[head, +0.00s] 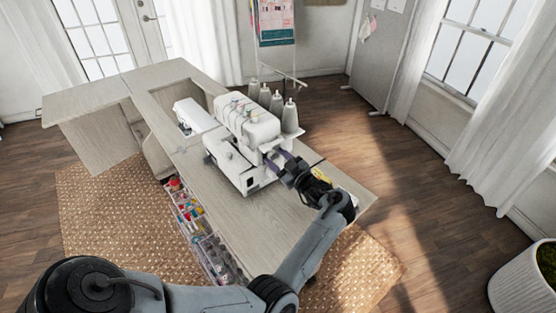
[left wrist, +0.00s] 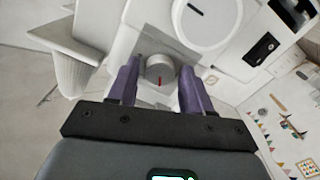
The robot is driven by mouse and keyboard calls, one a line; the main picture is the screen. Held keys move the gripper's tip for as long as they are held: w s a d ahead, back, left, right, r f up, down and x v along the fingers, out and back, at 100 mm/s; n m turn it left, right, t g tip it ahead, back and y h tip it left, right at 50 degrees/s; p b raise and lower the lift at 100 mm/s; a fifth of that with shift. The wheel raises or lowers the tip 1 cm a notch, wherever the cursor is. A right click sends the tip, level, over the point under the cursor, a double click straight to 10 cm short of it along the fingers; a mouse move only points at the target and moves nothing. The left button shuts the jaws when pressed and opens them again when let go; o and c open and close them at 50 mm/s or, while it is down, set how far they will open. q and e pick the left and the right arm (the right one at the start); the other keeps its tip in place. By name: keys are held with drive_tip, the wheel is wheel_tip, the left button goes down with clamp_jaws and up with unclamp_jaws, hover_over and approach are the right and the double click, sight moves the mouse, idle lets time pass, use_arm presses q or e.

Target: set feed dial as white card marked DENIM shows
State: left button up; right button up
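The white sewing machine (head: 232,158) stands on the pale wood cabinet top. In the left wrist view a small grey-white dial (left wrist: 159,70) with a red mark sits on its side; I cannot read any scale. My left gripper (head: 280,160) is at the machine's right end in the head view. In the left wrist view its purple fingers (left wrist: 160,72) are apart, one on each side of the dial, with a narrow gap seeming to show. A card marked DENIM cannot be made out. My right gripper is not in view.
A larger white round knob (left wrist: 205,22) with a black mark sits close to the dial, and a black switch (left wrist: 262,49) is beyond it. Grey thread cones (head: 290,116) stand behind the machine. An open drawer (head: 205,240) holds coloured spools.

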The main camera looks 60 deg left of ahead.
use_arm(q)
drive_tip(key=c, duration=0.8)
drive_tip(key=shift+o, duration=0.2)
drive_tip(key=n+b, duration=0.2)
drive_tip(key=shift+f+b, duration=0.25)
drive_tip(key=shift+b, duration=0.05)
drive_tip(key=n+b, duration=0.9)
drive_tip(key=shift+r+n+b, duration=0.15)
drive_tip(key=shift+n+b, duration=0.25)
drive_tip(key=shift+r, duration=0.1)
